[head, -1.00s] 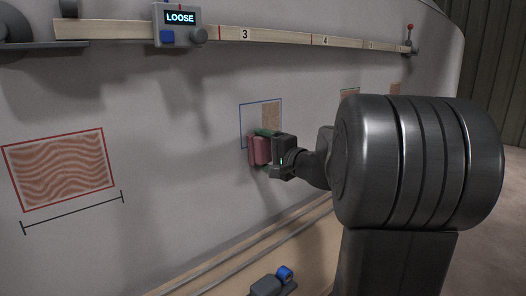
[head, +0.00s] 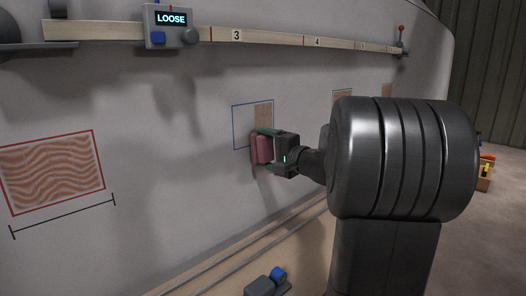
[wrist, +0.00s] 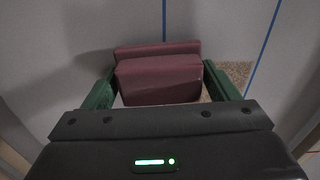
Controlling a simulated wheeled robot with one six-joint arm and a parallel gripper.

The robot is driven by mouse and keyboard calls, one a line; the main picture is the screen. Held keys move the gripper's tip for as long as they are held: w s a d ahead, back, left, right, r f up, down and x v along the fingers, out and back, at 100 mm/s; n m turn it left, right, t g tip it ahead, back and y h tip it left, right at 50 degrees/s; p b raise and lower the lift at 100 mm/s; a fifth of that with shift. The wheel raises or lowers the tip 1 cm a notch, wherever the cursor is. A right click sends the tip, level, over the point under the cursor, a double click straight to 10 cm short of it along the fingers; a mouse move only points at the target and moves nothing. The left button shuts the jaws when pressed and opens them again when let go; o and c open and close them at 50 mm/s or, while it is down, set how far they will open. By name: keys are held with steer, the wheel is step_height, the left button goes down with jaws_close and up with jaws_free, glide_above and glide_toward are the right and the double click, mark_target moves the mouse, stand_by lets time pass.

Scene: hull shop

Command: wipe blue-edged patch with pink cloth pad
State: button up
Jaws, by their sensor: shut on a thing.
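The blue-edged patch (head: 241,124) is on the pale hull wall. Its left part looks bare, and a brown speckled area (head: 263,114) fills its upper right. In the wrist view its blue lines run above and right of the pad, with brown speckle (wrist: 237,72) beside the right finger. My gripper (head: 262,149) is shut on the pink cloth pad (head: 264,150), with green fingers on either side of it. The pad (wrist: 158,78) faces the wall over the patch's lower right and hides that part. I cannot tell whether it touches the wall.
A red-edged wavy patch (head: 52,170) is at left, above a black scale line (head: 65,216). A numbered rail (head: 275,38) with a grey box reading LOOSE (head: 170,27) runs above. A ledge with a blue-knobbed grey fitting (head: 262,287) is below. My arm hides the wall at right.

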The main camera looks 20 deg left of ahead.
mark_target(254, 99)
steer(key=shift+w+a, duration=0.25)
steer(key=shift+a, duration=0.3)
stand_by(0.4)
steer(key=shift+r, duration=0.1)
steer(key=shift+a+r+p, duration=0.2)
steer(key=shift+r+p, duration=3.9)
steer(key=shift+r, duration=2.4)
step_height(254, 99, down, 9)
steer(key=b, duration=0.8)
steer(key=shift+d+r, duration=0.1)
steer(key=shift+r, duration=0.1)
steer(key=shift+d+f, duration=0.1)
steer(key=shift+f, duration=2.35)
steer(key=shift+o, duration=0.7)
steer(key=shift+c, duration=0.7)
